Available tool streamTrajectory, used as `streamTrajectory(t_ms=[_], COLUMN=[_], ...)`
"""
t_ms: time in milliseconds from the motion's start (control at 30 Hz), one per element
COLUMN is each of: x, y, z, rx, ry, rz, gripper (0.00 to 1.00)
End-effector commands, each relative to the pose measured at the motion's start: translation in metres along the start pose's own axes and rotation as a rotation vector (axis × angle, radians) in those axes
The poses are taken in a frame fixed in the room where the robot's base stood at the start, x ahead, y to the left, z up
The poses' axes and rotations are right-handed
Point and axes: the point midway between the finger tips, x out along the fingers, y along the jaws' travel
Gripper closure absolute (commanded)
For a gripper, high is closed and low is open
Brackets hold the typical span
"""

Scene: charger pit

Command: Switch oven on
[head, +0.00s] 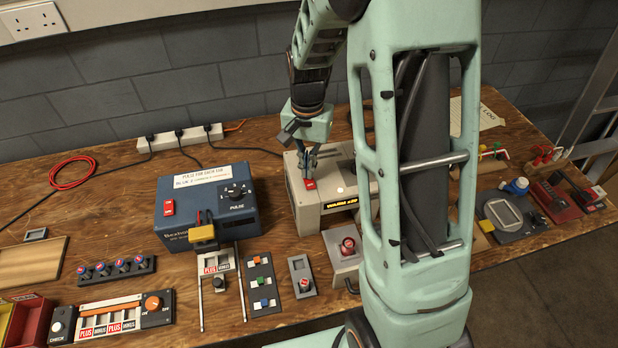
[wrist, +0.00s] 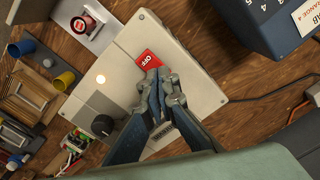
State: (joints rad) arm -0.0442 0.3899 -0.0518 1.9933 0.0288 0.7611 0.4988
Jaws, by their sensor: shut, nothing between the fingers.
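The oven appears to be the beige box (head: 301,213) in the middle of the bench, with a lit yellow display (head: 341,204) whose text I cannot fully read. It fills the centre of the wrist view (wrist: 190,80). A red rocker switch (head: 310,184) sits on its top; in the wrist view the switch (wrist: 147,60) shows the word OFF. My gripper (head: 309,173) is shut and empty, pointing down at the switch. In the wrist view its fingertips (wrist: 155,77) are at the switch's edge; I cannot tell whether they touch. A dark knob (wrist: 102,125) also sits on the box.
A blue box labelled PULSE (head: 225,215) with its own red switch (head: 169,208) stands left of the beige box. A red button unit (head: 347,245) stands in front. Small switch panels crowd the front left. A power strip (head: 180,137) with cables lies along the wall.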

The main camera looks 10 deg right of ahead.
Motion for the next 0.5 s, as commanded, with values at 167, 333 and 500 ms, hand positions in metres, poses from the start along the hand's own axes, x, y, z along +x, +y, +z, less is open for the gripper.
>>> streamTrajectory(t_ms=[167,333,500], x=[-0.019,-0.033,-0.047], y=[0.000,0.000,0.000], z=[-0.001,-0.001,-0.001], rx=[0.000,0.000,0.000], ry=[0.002,0.002,0.002], rz=[-0.001,-0.001,-0.001], gripper=[1.00,1.00,1.00])
